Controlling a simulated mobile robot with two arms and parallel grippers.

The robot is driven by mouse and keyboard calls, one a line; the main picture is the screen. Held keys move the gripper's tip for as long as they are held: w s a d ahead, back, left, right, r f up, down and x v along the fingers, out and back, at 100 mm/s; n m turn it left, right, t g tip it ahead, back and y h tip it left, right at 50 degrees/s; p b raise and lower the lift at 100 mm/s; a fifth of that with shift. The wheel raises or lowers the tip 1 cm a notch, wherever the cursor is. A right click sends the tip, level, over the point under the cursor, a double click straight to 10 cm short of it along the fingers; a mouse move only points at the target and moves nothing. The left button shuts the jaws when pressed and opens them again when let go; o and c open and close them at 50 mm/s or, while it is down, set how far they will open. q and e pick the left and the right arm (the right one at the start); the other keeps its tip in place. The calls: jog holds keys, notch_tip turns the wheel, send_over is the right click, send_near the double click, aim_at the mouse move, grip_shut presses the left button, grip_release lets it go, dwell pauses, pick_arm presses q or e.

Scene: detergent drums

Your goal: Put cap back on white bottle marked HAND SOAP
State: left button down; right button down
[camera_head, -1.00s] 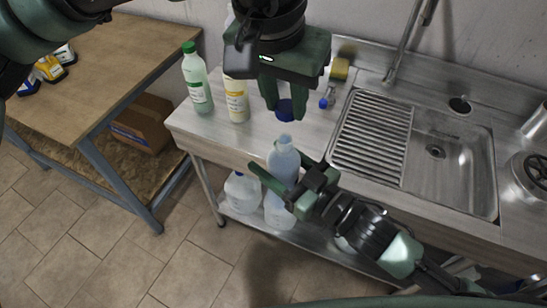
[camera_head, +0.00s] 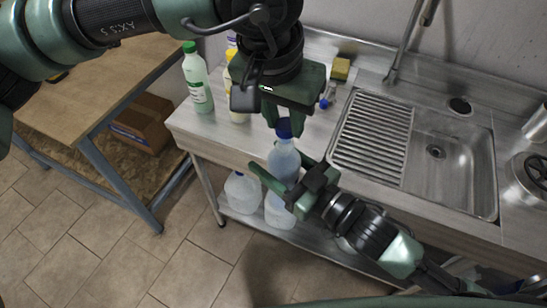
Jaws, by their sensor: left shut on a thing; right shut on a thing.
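A pale, whitish bottle (camera_head: 284,160) stands upright in front of the counter's edge. My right gripper (camera_head: 277,184) is shut on its lower body from the right. Any marking on it is not readable. My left gripper (camera_head: 284,120) is above the bottle, pointing down and shut on a dark blue cap (camera_head: 284,129). The cap is at the top of the bottle and covers its neck. I cannot tell whether it is threaded on.
A green-capped bottle (camera_head: 197,80) and a partly hidden yellowish bottle (camera_head: 238,115) stand on the counter (camera_head: 265,139) to the left. A sponge (camera_head: 340,68) and a small blue item (camera_head: 327,98) lie near the sink (camera_head: 455,165). Large jugs (camera_head: 242,192) stand on the lower shelf.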

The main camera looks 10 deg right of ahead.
aim_at(284, 162)
pick_arm(q)
jog(key=shift+s+r, duration=0.1)
dwell(0.6)
jog(key=shift+f, duration=0.95)
jog(key=shift+f, duration=0.6)
jog(key=m, duration=0.3)
jog(key=m+g+h, duration=0.1)
jog(key=m, duration=0.2)
jog(key=shift+w+a+m, duration=0.2)
jog(key=shift+m, duration=0.1)
jog(key=c, duration=1.1)
grip_release()
